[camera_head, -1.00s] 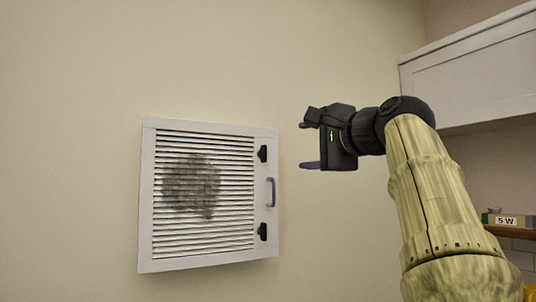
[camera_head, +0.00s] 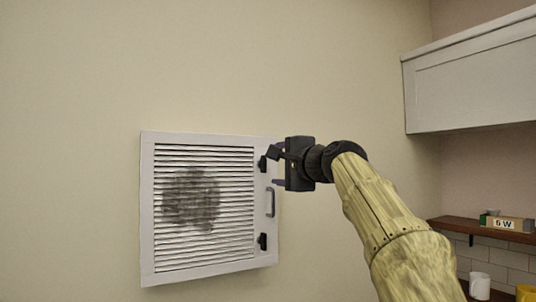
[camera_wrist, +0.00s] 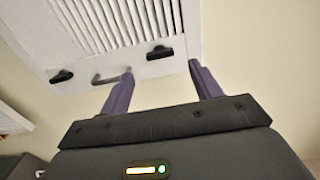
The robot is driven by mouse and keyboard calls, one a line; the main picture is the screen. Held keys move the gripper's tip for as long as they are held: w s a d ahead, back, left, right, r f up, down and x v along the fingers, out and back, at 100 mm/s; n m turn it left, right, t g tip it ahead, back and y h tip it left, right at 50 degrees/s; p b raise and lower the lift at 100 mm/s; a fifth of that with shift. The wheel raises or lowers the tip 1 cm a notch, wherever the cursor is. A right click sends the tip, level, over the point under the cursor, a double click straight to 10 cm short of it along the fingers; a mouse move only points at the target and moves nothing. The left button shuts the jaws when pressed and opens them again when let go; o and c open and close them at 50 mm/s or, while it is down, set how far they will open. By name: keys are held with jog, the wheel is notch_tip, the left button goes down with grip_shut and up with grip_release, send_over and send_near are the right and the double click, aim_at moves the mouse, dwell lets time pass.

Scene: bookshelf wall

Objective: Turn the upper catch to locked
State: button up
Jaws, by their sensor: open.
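The white louvred panel (camera_head: 147,210) is on the wall, with two black catches along its right side and a grey handle (camera_head: 270,202) between them. The upper catch (camera_head: 262,163) lies lengthwise along the panel's right edge, as does the lower catch (camera_head: 263,241). In the wrist view the upper catch (camera_wrist: 160,52) shows between and just beyond my fingertips, and the lower catch (camera_wrist: 62,76) is farther left. My gripper (camera_head: 277,168) is open and empty at the panel's right edge, level with the upper catch. I cannot tell whether it touches.
A dark sooty patch (camera_head: 191,198) marks the louvres. A white wall cabinet (camera_head: 470,85) hangs at the upper right. Below it is a brown shelf (camera_head: 465,228) with a labelled box (camera_head: 505,223), and mugs stand lower. The wall above the panel is clear.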

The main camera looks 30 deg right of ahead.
aim_at(265, 164)
jog(key=w+p, duration=0.1)
jog(key=w, duration=0.1)
jog(key=w+p, duration=0.2)
jog(key=shift+w+a+r, duration=0.1)
jog(key=shift+r, duration=0.1)
jog(key=shift+w+f+p, duration=0.2)
jog(key=shift+w+p, duration=0.4)
jog(key=shift+w, duration=0.3)
jog(key=c, duration=1)
